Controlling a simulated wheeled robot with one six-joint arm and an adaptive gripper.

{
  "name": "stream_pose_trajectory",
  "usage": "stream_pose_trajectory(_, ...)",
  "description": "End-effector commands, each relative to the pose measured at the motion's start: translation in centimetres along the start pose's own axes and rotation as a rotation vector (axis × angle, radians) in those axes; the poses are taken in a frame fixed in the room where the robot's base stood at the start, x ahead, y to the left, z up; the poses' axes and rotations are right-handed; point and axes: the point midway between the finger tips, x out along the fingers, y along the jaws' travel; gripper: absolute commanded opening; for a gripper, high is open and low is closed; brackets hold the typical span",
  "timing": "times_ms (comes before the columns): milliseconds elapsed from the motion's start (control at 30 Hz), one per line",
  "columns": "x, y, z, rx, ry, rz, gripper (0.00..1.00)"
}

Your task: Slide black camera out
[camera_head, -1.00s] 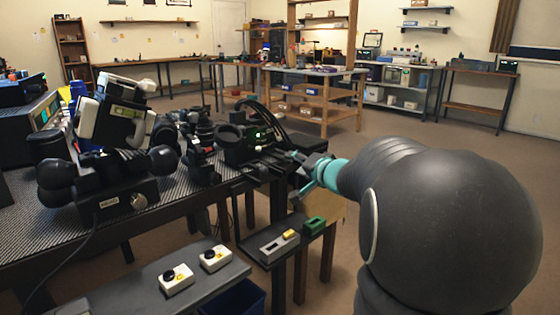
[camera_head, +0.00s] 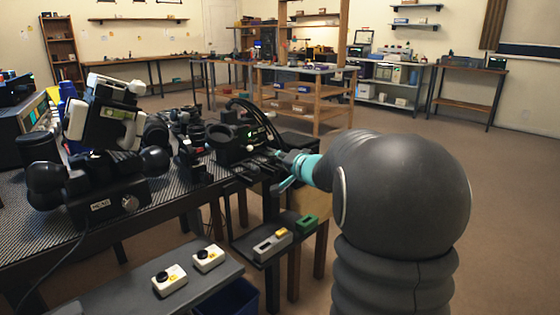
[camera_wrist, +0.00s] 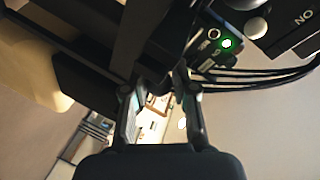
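A black camera-like unit (camera_head: 232,142) with a small green light sits at the right end of the perforated bench, with dark cables arching over it. I cannot tell surely whether it is the task's camera. In the wrist view a black housing (camera_wrist: 281,30) with white lettering and a lit green spot fills the upper right. My gripper (camera_head: 285,166) is just right of the bench end, near the black rails there. In the wrist view my gripper (camera_wrist: 155,88) has its fingers apart, with dark bars beyond the tips. No grasped object is clear between them.
A black and white instrument (camera_head: 105,120) stands on the bench (camera_head: 165,190) at left. A lower grey shelf (camera_head: 215,278) bears two white boxes with black knobs. A small shelf holds a grey block (camera_head: 271,244) and a green block (camera_head: 307,222). Open floor lies right.

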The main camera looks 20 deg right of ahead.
Motion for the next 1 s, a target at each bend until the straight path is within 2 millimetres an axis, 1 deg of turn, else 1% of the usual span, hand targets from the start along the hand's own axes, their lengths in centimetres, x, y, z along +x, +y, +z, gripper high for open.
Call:
stream_pose_trajectory(167, -0.1, 0.2, 0.0, 0.0, 0.0, 0.003, 0.0)
stream_pose_trajectory(267, -0.8, 0.6, -0.1, -0.002, 0.004, 0.002, 0.0)
stream_pose_trajectory(367, -2.6, 1.4, -0.3, -0.003, 0.007, 0.001, 0.0)
stream_pose_trajectory(600, -8.4, 3.5, -1.0, -0.003, 0.012, 0.005, 0.0)
stream_pose_trajectory(700, -10.6, 4.1, -1.3, -0.003, 0.012, 0.004, 0.0)
stream_pose_trajectory(833, -12.6, 4.6, -1.6, -0.002, 0.009, 0.005, 0.0)
stream_pose_trajectory(900, -13.3, 4.8, -1.6, 0.0, 0.008, 0.006, 0.0)
stream_pose_trajectory(1000, -13.7, 4.8, -1.6, 0.0, 0.004, 0.006, 0.0)
